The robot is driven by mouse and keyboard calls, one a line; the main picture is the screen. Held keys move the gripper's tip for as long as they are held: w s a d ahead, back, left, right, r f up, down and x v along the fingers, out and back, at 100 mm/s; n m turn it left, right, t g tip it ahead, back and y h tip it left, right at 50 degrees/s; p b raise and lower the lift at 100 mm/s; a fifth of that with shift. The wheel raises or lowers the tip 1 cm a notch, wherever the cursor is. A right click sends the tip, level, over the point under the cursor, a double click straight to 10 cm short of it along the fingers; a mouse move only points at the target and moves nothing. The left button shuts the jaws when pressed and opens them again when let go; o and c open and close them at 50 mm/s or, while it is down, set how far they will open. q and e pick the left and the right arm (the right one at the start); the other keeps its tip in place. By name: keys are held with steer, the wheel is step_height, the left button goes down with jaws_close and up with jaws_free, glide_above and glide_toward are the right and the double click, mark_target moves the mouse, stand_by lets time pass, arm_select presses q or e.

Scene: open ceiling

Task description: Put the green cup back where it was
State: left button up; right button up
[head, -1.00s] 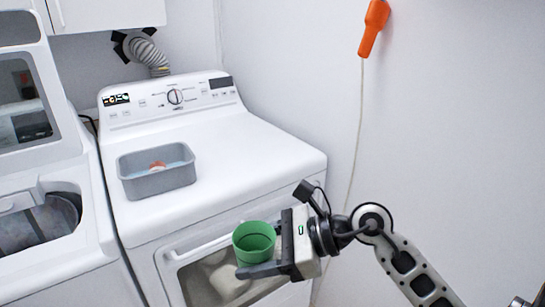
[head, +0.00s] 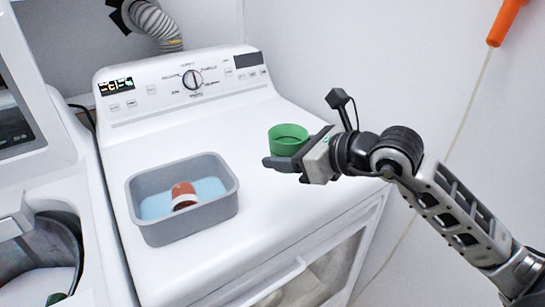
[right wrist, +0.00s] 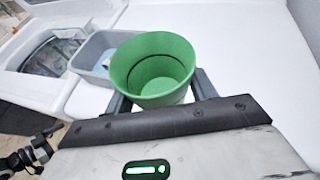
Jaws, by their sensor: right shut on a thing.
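The green cup (head: 288,138) is upright and looks empty. My right gripper (head: 290,160) is shut on it and holds it over the right part of the white dryer top (head: 225,135). In the right wrist view the cup (right wrist: 155,72) sits between the two dark fingers, its open mouth showing. I cannot tell exactly how high it is above the dryer. Part of my left arm (right wrist: 30,150) shows at the lower left of the right wrist view; its jaws cannot be made out.
A grey tub (head: 190,222) with a light blue bottom stands on the dryer's left front. A reddish-brown and white object (head: 184,194) lies in it. The dryer top around the tub is clear. An open washer (head: 35,235) is at the left, a white wall at the right.

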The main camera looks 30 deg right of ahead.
steer(key=w+d+f+b, duration=0.1)
steer(key=w+d+f, duration=0.1)
steer(key=w, duration=0.1)
steer(key=w+d+f+b, duration=0.1)
steer(key=w+d+f, duration=0.1)
steer(key=w+f, duration=0.1)
steer(key=w+d+f+b, duration=0.1)
steer(key=w+d+f, duration=0.2)
steer(key=w, duration=0.2)
steer(key=shift+d+f, duration=0.1)
steer(key=shift+f, duration=0.15)
steer(key=shift+w, duration=0.15)
steer(key=shift+w+d+f+b, duration=0.1)
steer(key=shift+d+f+b, duration=0.1)
steer(key=shift+b, duration=0.1)
steer(key=f+b, duration=0.3)
steer(key=shift+w+f, duration=0.25)
steer(key=shift+f, duration=0.05)
steer(key=shift+d, duration=0.1)
steer(key=shift+r, duration=0.1)
steer(key=shift+f, duration=0.25)
steer(key=o, duration=1)
arm_select(q)
steer(key=f, duration=0.1)
steer(key=d+f, duration=0.1)
steer(key=f, duration=0.1)
steer(key=shift+f+h, duration=0.1)
steer(key=shift+h, duration=0.2)
